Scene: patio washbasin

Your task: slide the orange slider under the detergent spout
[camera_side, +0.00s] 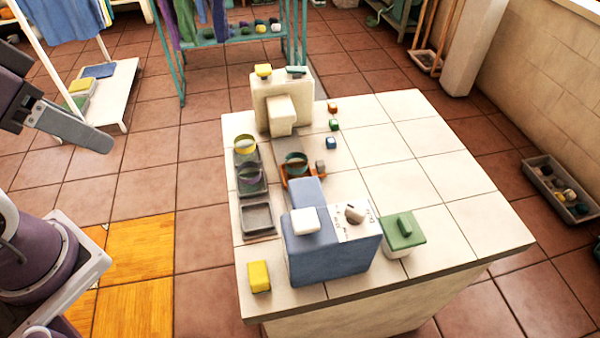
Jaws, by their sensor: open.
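The orange slider (285,178) sits on a dark rail across the tiled counter, between two dispensers. A grey knob (320,167) stands at its right end. A teal cup (296,161) rests on the slider and hides part of it. The cream dispenser (297,92) stands behind, with a blocky spout (282,115) facing forward. The blue dispenser (318,258) stands in front, its spout (308,191) pointing back close to the slider. I cannot tell which one holds detergent. My gripper (75,128) is open at the far left, off the counter and well apart from the slider.
Small blocks (334,125) lie right of the rail. A green-lidded box (402,232) and yellow block (259,277) flank the blue dispenser. The counter's right side is clear.

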